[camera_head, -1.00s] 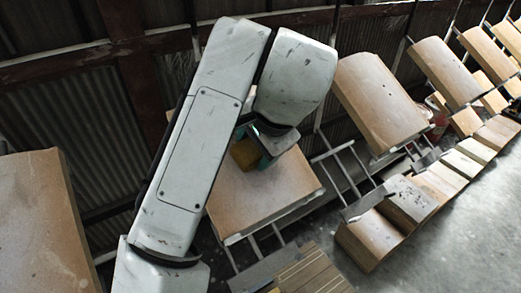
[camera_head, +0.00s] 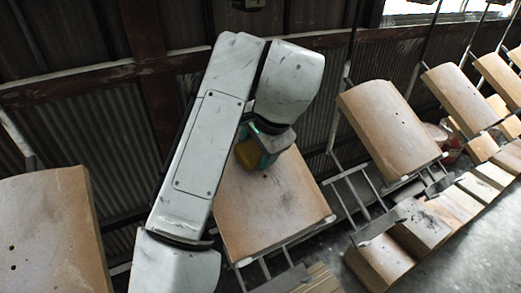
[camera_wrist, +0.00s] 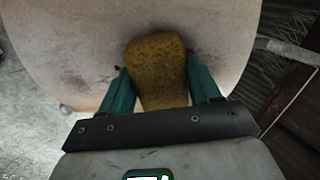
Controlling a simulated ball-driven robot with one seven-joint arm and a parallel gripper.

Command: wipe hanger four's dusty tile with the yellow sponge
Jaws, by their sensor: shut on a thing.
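My gripper (camera_wrist: 160,88) has teal fingers and is shut on the yellow sponge (camera_wrist: 157,62), which sticks out beyond the fingertips. The sponge also shows in the head view (camera_head: 246,153), partly hidden by my wrist. It is over the upper part of a tan hanging tile (camera_head: 275,208). The tile fills the upper part of the wrist view (camera_wrist: 65,35), with dark dusty smudges to both sides of the sponge. I cannot tell whether the sponge touches the tile. No hanger number is readable.
Another tan tile (camera_head: 390,128) hangs to the right, with several more beyond it. A large tile (camera_head: 50,235) hangs at the far left. Metal hanger bars (camera_head: 358,195) run between tiles. A corrugated wall (camera_head: 60,120) stands behind. Concrete floor (camera_head: 470,250) shows at the lower right.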

